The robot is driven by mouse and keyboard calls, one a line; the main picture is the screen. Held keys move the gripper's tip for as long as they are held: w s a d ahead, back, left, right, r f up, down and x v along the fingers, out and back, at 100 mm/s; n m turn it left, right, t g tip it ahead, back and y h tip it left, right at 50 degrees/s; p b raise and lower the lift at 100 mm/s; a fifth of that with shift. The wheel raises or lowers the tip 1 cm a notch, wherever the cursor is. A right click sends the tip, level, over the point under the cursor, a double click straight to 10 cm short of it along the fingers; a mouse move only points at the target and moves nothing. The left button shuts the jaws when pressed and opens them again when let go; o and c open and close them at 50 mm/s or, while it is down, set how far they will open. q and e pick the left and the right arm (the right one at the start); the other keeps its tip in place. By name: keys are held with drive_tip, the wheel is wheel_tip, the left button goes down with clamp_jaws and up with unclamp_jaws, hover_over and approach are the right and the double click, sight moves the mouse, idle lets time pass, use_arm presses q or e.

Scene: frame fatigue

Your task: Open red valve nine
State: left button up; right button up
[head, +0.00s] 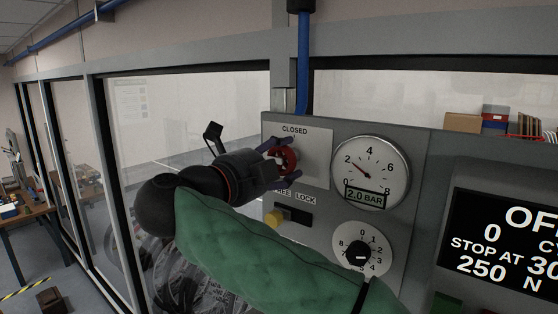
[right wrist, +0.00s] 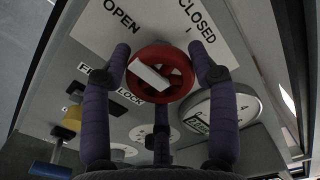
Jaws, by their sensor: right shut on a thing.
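The red valve (head: 287,160) is a round handwheel on the grey panel, below a CLOSED label (head: 295,130). My right gripper (head: 280,160) is shut on it, with purple fingers around its rim. In the right wrist view the red valve (right wrist: 160,72) sits between the fingers of my right gripper (right wrist: 162,85) and bears a white bar. There the OPEN label (right wrist: 122,14) is at its upper left and the CLOSED label (right wrist: 197,20) at its upper right. I see no number nine. My left gripper is not in view.
Right of the valve is a pressure gauge (head: 370,172) reading 2.0 BAR. Below are a yellow knob (head: 273,218) by FREE LOCK and a numbered dial (head: 362,250). A black screen (head: 510,240) stands at the right. A glazed frame (head: 190,85) stands behind the panel.

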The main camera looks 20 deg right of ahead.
drive_tip(key=shift+f, duration=0.2)
drive_tip(key=o, duration=0.9)
drive_tip(key=shift+o, duration=1.2)
drive_tip(key=shift+d+r, duration=0.1)
drive_tip(key=shift+d, duration=0.05)
drive_tip(key=v, duration=1.2)
